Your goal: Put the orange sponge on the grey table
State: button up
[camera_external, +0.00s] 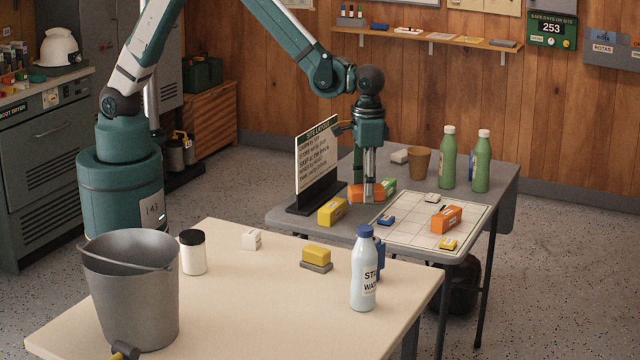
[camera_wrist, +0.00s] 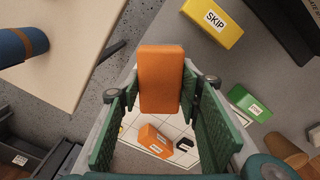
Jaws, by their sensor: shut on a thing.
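The orange sponge (camera_wrist: 162,78) is a plain block between the fingers of my gripper (camera_wrist: 160,92), which is shut on it. In the external view my gripper (camera_external: 369,180) points down over the grey table (camera_external: 297,217), with the orange sponge (camera_external: 374,194) low between its fingers and partly hidden by them. I cannot tell whether the sponge touches the tabletop. The grey table also shows in the wrist view (camera_wrist: 215,62).
Close by are a yellow SKIP block (camera_external: 332,212), a green block (camera_external: 389,184) and a standing sign (camera_external: 317,165). A gridded sheet (camera_external: 405,238) bears a labelled orange block (camera_external: 446,219) and small pieces. A brown cup (camera_external: 419,163) and green bottles (camera_external: 448,157) stand behind.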

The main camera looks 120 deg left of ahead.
jog(key=s+a+n, duration=0.7)
jog(key=a+n, duration=0.3)
jog(key=a, duration=0.3)
jog(key=s+a+r+n, duration=0.1)
jog(key=s+a+n, duration=0.6)
jog(key=a+n, duration=0.3)
jog(key=s+a+n, duration=0.8)
jog(key=a+n, duration=0.2)
jog(key=a, duration=0.8)
jog(key=shift+a+r+n, duration=0.15)
jog(key=shift+a+n, duration=0.05)
jog(key=shift+n, duration=0.2)
jog(key=shift+f+b, duration=0.8)
jog(key=shift+f, duration=2.35)
jog(key=shift+f+b, duration=0.4)
jog(key=shift+f, duration=1.45)
jog(key=shift+f, duration=0.2)
